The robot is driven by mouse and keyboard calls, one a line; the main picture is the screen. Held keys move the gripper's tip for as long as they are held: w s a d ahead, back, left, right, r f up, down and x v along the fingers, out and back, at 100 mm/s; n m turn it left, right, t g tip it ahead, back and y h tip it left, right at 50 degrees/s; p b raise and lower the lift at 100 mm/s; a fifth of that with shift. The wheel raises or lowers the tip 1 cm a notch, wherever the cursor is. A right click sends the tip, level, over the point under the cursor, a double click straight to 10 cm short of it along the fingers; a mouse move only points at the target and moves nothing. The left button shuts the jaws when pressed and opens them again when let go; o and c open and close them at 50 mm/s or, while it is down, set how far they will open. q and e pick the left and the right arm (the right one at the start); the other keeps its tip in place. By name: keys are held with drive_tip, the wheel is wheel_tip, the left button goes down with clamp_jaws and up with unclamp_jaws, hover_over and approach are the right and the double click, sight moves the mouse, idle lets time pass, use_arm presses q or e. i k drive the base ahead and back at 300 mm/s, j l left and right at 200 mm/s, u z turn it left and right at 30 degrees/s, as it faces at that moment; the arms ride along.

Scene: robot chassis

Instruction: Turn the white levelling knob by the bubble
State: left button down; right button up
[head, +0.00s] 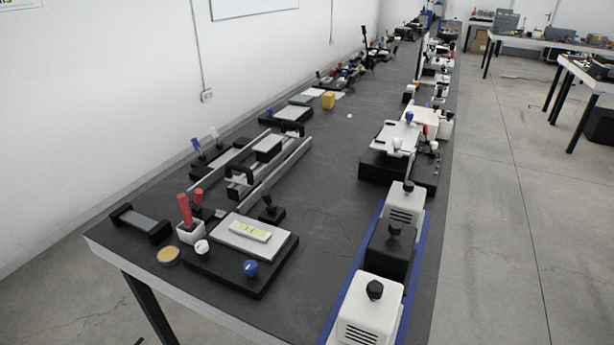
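A white knob (201,247) stands at the left edge of a black base plate (222,271) near the front of the long dark table. A light grey plate (275,246) lies on that base. On it is a white bar with a yellow-green strip, which looks like the bubble level (249,231). A blue knob (250,268) stands at the base's front. The marking and turn angle of the white knob are too small to tell. Neither of my grippers is in view.
A white cup (190,233) with red-handled items stands just behind the white knob. A round yellowish disc (168,255) lies to its left. Black-knobbed boxes (369,312) stand on a blue strip at right. A black post (269,212) stands behind the plate. The table's middle is mostly clear.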

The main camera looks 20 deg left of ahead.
sight(201, 247)
drive_tip(key=u, duration=1.25)
